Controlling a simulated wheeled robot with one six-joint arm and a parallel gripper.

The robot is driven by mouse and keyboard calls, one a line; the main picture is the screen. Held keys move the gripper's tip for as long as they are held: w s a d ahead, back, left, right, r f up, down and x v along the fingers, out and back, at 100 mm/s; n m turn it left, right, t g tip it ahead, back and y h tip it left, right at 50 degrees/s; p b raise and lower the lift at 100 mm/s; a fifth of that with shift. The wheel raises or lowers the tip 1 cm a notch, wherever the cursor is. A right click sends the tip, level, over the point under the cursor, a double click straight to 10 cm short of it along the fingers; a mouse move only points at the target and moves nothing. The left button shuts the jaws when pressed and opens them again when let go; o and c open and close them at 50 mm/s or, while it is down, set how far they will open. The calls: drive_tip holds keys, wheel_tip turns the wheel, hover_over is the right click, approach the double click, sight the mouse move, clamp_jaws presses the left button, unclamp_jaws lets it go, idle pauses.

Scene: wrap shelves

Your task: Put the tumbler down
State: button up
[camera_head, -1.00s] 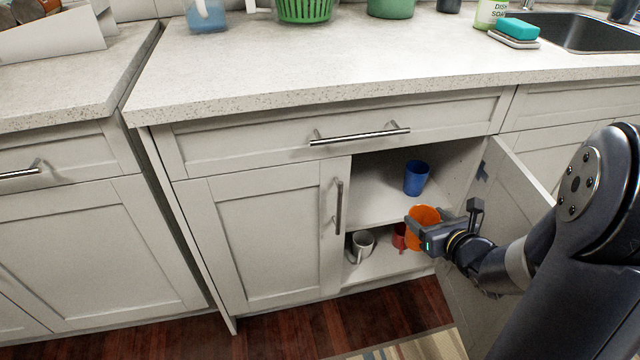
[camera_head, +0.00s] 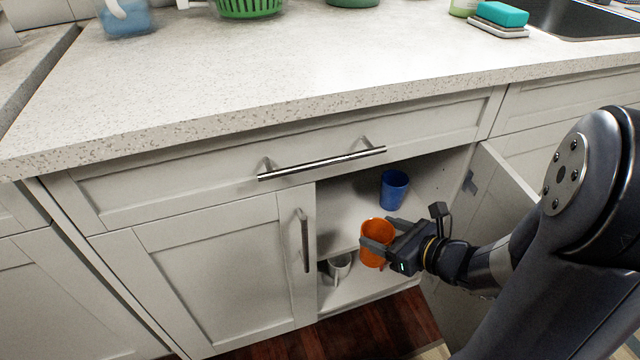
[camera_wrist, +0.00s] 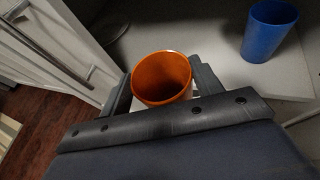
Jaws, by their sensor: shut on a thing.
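The orange tumbler (camera_head: 375,246) is held upright between the fingers of my gripper (camera_head: 382,233), in front of the open cabinet. In the wrist view the orange tumbler (camera_wrist: 161,78) shows its open rim, with one finger of my gripper (camera_wrist: 163,82) on each side. A blue tumbler (camera_head: 394,189) stands upright on the upper shelf (camera_head: 345,215), behind and above the held one. It also shows in the wrist view (camera_wrist: 268,32), to the right of the held tumbler and apart from it.
The right cabinet door (camera_head: 500,195) stands open beside my arm; the left door (camera_head: 215,275) is shut. The upper shelf has free room left of the blue tumbler. The countertop (camera_head: 250,75) overhangs above.

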drive_tip(key=w+a+f+b, duration=0.1)
drive_tip(key=w+a, duration=0.2)
drive_tip(key=w, duration=0.4)
drive_tip(key=w+a+f+b, duration=0.2)
drive_tip(key=w+a, duration=0.1)
drive_tip(key=w, duration=0.4)
drive_tip(key=shift+w+a+f, duration=0.15)
drive_tip(key=shift+w+f, duration=0.15)
drive_tip(key=shift+w, duration=0.1)
drive_tip(key=shift+f+b, duration=0.15)
drive_tip(key=shift+b, duration=0.3)
drive_tip(key=o, duration=1.2)
